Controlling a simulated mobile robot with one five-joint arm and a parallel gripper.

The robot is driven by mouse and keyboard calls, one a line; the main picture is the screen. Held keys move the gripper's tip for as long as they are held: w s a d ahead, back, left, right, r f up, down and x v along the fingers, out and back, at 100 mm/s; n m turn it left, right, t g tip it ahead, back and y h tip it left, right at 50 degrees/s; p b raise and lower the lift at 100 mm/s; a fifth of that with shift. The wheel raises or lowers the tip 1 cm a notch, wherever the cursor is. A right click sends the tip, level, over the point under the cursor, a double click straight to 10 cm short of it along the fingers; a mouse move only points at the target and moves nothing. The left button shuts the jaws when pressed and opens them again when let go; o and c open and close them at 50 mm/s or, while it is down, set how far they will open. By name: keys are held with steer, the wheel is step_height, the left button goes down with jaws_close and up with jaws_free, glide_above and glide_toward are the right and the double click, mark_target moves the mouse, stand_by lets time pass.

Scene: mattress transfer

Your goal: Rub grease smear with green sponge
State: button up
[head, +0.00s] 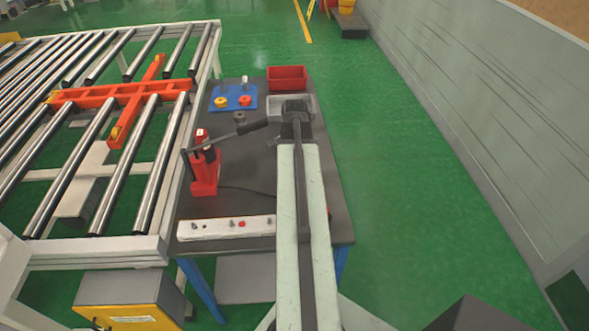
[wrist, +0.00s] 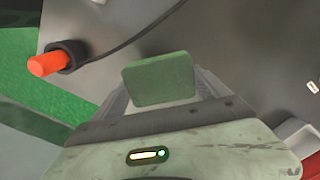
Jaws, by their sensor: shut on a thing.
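The green sponge (wrist: 158,78) shows as a flat block in the wrist view, between the two fingers of my gripper (wrist: 160,92). My gripper is shut on it. In the head view my gripper (head: 296,108) is over the far part of the dark grey table (head: 262,175), at the grey tray (head: 272,104), and my arm hides the sponge there. I cannot make out a grease smear in either view. I cannot tell whether the sponge touches the surface beneath it.
A red bin (head: 287,78) stands behind the tray. A blue board (head: 233,97) lies to the left. A red jack (head: 205,168) with a long lever stands at the left edge. A white strip (head: 226,227) lies in front. A roller conveyor (head: 100,130) adjoins the table on the left.

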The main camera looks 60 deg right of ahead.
steer(key=shift+f, duration=0.1)
step_height(320, 180, up, 3)
steer(key=p, duration=0.3)
stand_by(0.3)
